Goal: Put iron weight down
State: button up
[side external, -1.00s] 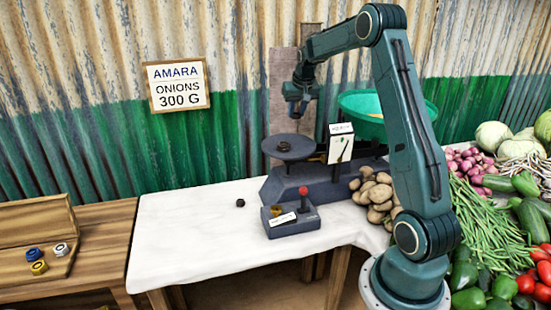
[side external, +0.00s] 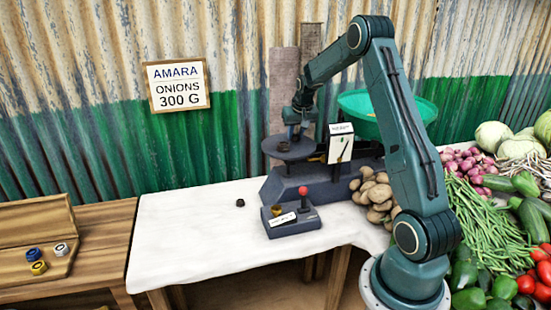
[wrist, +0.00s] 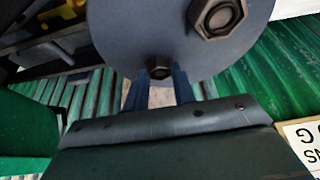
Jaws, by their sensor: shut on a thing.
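My gripper (side external: 294,136) is low over the scale's grey plate (side external: 303,153), with its fingers pointing down. In the wrist view my gripper (wrist: 159,78) is shut on a small dark hexagonal iron weight (wrist: 158,70), which shows in front of the plate (wrist: 125,35) close to its edge. I cannot tell whether this weight touches the plate. A larger hexagonal iron weight (wrist: 218,15) sits on the plate, to the right in the wrist view; it also shows in the side view (side external: 283,147).
Another small dark weight (side external: 240,202) lies on the white cloth (side external: 190,235). A control box with a red knob (side external: 292,220) stands before the scale. The green pan (side external: 365,103) and potatoes (side external: 376,195) are at right. The cloth's left part is mostly clear.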

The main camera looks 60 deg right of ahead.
jog(key=shift+f, duration=0.2)
jog(key=o, duration=1)
jog(key=v, duration=1.2)
jog(key=shift+r, duration=0.15)
jog(key=shift+a, duration=0.1)
